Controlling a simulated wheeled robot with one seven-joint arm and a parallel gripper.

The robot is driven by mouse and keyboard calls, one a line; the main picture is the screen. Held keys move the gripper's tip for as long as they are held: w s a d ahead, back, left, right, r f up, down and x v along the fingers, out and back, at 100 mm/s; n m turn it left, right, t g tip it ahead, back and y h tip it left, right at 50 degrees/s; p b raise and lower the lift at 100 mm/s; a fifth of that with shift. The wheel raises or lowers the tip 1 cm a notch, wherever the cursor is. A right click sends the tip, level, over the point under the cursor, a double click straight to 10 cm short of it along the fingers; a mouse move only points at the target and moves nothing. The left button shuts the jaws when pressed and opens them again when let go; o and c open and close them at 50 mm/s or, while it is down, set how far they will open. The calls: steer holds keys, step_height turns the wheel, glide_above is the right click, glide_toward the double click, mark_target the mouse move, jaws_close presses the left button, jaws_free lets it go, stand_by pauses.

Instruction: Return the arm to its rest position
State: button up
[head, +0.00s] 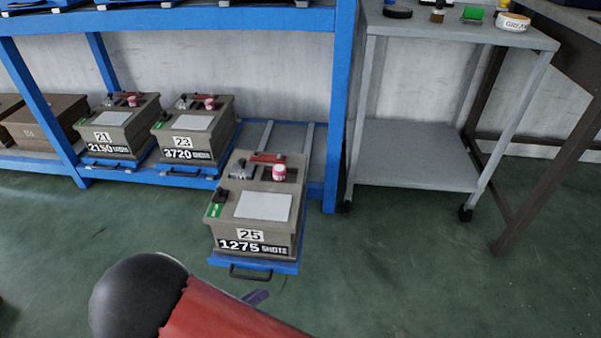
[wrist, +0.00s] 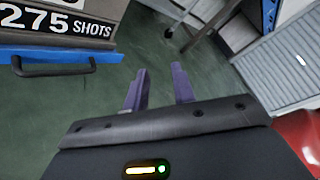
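My arm shows at the bottom of the head view as a red link with a black rounded joint. My gripper (wrist: 160,88) shows in the wrist view with its two purple fingers apart and nothing between them, over the green floor. In the head view one purple fingertip (head: 256,297) shows just below the pulled-out blue tray (head: 284,267). The grey-brown box marked 25 (head: 262,205) with "1275 shots" sits on that tray. The tray's black handle (wrist: 52,67) shows at the left of the wrist view, apart from the fingers.
A blue rack (head: 342,110) holds boxes marked 21 (head: 112,133) and 23 (head: 190,135) on its lower shelf. A grey wheeled cart (head: 418,156) stands right of the rack, beside a brown-legged table (head: 570,150). The green floor in front is clear.

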steer(key=w+d+r+m+g+y+p, duration=0.2)
steer(key=d+r+m+g+y+p, duration=0.2)
steer(key=d+r+m+g, duration=0.95)
steer(key=s+d+r+m+t+y+p, duration=0.1)
steer(key=s+d+r+m+t+y, duration=0.1)
steer(key=r+m, duration=0.5)
steer(key=s+d+r+m+t+y+p, duration=0.1)
steer(key=s+d+r+m+t+y, duration=0.1)
steer(key=d+r+m, duration=0.4)
steer(key=s+d+r+m+t+y+p, duration=0.2)
steer(key=s+d+r+m+t+y, duration=0.1)
steer(key=r+m, duration=0.5)
steer(key=shift+d+r+m+t+y, duration=0.4)
steer(key=shift+d+m+t, duration=0.45)
steer(key=shift+t, duration=0.1)
